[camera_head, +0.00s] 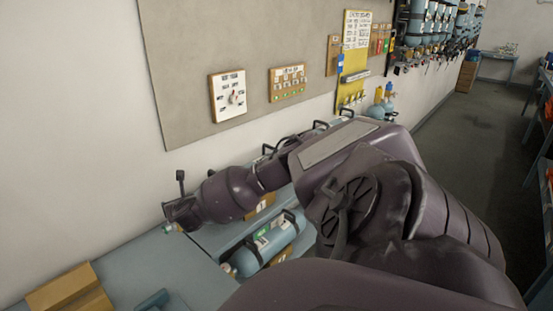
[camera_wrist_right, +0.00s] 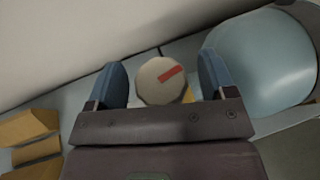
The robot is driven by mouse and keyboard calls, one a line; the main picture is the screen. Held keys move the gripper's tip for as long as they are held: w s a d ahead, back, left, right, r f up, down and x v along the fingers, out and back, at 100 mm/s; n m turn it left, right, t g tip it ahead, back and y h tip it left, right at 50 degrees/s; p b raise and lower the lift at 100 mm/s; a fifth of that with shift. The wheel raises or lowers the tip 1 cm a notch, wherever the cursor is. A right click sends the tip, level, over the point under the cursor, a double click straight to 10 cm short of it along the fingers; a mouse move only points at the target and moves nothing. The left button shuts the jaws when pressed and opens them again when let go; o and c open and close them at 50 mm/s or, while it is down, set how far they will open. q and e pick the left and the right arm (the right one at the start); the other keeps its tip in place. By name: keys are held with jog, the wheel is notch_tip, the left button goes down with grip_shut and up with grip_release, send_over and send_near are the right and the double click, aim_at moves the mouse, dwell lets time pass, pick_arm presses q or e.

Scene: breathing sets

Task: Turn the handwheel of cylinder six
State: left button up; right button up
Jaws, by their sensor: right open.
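A pale round handwheel (camera_wrist_right: 160,82) with a red mark shows in the right wrist view. My right gripper (camera_wrist_right: 161,64) is open, with one blue finger on each side of it. I see gaps beside the wheel; contact is not clear. The large blue cylinder (camera_wrist_right: 262,62) lies just to the right of the wheel. In the head view my right gripper (camera_head: 172,218) is by the wall end of the bench, and my arm hides most of what is behind it. I cannot read which cylinder number this is. My left gripper is not in view.
Another blue cylinder (camera_head: 268,242) lies strapped on the bench (camera_head: 140,268), nearer than my gripper. A board (camera_head: 250,50) with panels hangs on the wall. The aisle floor (camera_head: 480,130) at right is clear.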

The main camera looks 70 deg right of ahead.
jog(key=n+t+y, duration=0.1)
jog(key=n+y, duration=0.1)
jog(key=shift+y, duration=0.3)
jog(key=n+y+b, duration=0.1)
jog(key=n+y, duration=0.1)
jog(key=shift+n+t+y, duration=0.4)
jog(key=shift+w+a+n+y, duration=0.15)
jog(key=shift+a+n+y, duration=0.2)
jog(key=shift+n+y, duration=0.45)
jog(key=shift+y, duration=0.3)
